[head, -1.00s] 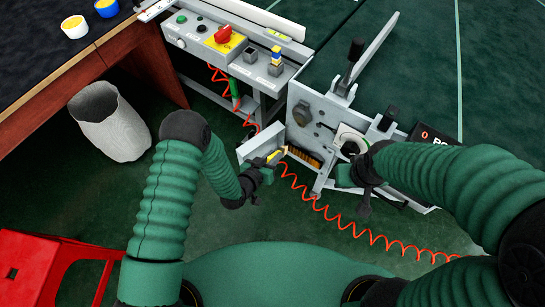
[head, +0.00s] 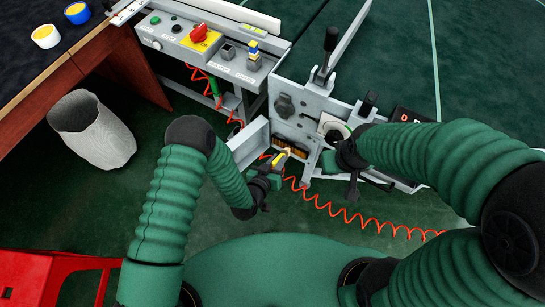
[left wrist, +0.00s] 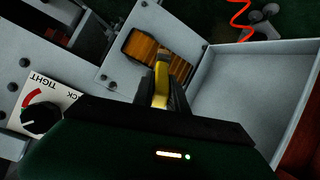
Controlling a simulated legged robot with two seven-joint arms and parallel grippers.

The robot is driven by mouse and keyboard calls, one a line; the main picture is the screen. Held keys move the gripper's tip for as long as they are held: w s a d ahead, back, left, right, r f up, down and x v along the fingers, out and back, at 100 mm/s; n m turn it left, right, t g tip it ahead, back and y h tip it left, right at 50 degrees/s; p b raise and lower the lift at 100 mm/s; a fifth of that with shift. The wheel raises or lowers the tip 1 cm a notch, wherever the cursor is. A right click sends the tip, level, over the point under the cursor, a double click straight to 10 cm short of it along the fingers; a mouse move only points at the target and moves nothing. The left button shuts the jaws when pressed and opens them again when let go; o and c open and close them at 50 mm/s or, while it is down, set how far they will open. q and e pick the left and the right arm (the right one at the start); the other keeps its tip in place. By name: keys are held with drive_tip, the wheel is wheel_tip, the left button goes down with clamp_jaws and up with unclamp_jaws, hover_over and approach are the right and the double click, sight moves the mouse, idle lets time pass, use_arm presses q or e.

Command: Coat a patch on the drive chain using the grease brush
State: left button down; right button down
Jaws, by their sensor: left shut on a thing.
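My left gripper (head: 276,164) is shut on the yellow-handled grease brush (left wrist: 161,84). The brush points at the housing opening, where the golden-brown drive chain (left wrist: 143,47) shows. The chain also shows in the head view (head: 299,147), partly hidden by the brush and gripper. In the left wrist view the brush's far end overlaps the right part of the opening. I cannot tell whether its bristles touch the chain. My right gripper (head: 330,160) is at the housing's right side, by a white round part; its jaws are not clear.
An open grey cover (head: 247,143) stands left of the chain opening. A coiled red hose (head: 345,215) hangs below. A control panel with a red knob (head: 199,34) is behind. A grey bin (head: 92,130) and a red stool (head: 40,270) stand at left.

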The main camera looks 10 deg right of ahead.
use_arm(q)
drive_tip(key=shift+w+a+p, duration=0.1)
drive_tip(key=shift+p, duration=0.2)
drive_tip(key=w+a, duration=0.4)
drive_tip(key=a, duration=0.2)
idle(1.2)
drive_tip(key=shift+w, duration=0.1)
drive_tip(key=s+a, duration=0.1)
drive_tip(key=s, duration=0.1)
drive_tip(key=s+a+p, duration=0.1)
drive_tip(key=s+a, duration=0.1)
drive_tip(key=s, duration=0.1)
drive_tip(key=shift+a, duration=0.2)
